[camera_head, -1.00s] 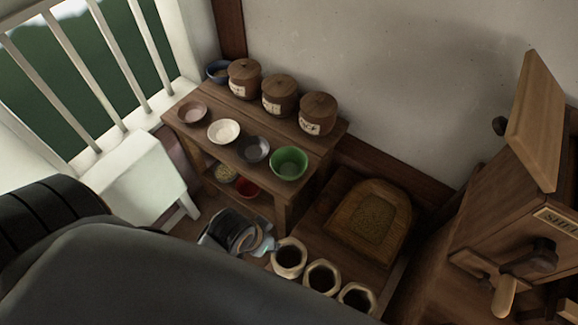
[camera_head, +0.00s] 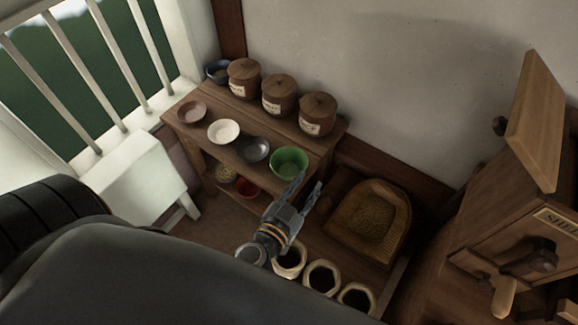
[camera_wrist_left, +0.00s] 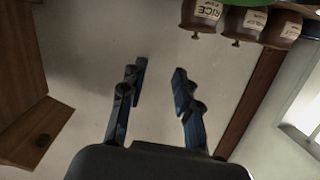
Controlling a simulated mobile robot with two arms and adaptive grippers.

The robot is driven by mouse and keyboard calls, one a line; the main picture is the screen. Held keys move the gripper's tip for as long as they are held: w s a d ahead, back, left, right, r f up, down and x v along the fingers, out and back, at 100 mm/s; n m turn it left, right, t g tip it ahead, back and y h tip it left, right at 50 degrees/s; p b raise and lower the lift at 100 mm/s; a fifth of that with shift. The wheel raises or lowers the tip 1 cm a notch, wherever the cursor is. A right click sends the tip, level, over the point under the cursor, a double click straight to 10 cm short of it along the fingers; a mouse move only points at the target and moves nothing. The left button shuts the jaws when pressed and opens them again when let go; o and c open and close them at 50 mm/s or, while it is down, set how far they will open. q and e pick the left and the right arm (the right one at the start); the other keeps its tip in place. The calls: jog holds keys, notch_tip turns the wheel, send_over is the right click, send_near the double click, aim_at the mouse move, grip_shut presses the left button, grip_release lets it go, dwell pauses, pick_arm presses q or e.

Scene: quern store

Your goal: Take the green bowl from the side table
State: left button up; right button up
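The green bowl (camera_head: 289,162) sits at the front right corner of the wooden side table (camera_head: 262,120), upright. My left gripper (camera_head: 309,184) is open and empty, its fingers pointing up toward the bowl, just in front and to the right of it in the head view. One fingertip overlaps the bowl's lower right edge in the picture; I cannot tell if they touch. In the left wrist view the two fingers of my left gripper (camera_wrist_left: 160,72) are spread apart with only wall between them. A thin green sliver shows by the jars there. My right gripper is not in view.
A dark bowl (camera_head: 254,149), a white bowl (camera_head: 223,132) and a brown bowl (camera_head: 192,112) stand left of the green one. Three lidded jars (camera_head: 279,95) stand behind. Below are open sacks (camera_head: 322,277) and a wooden tray (camera_head: 340,232). A wooden cabinet (camera_head: 515,215) stands right.

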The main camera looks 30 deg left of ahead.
pick_arm(q)
jog(key=s+a+f+n+g+y, duration=0.1)
jog(key=s+a+f+g+y, duration=0.15)
jog(key=f, duration=0.35)
jog(key=b+x, duration=0.1)
jog(key=x, duration=0.3)
jog(key=b+x, duration=0.1)
jog(key=x, duration=0.4)
jog(key=b+x, duration=0.1)
jog(key=x, duration=0.4)
jog(key=shift+w+a+f, duration=0.1)
jog(key=shift+w+a, duration=0.05)
jog(key=shift+a, duration=0.2)
grip_shut()
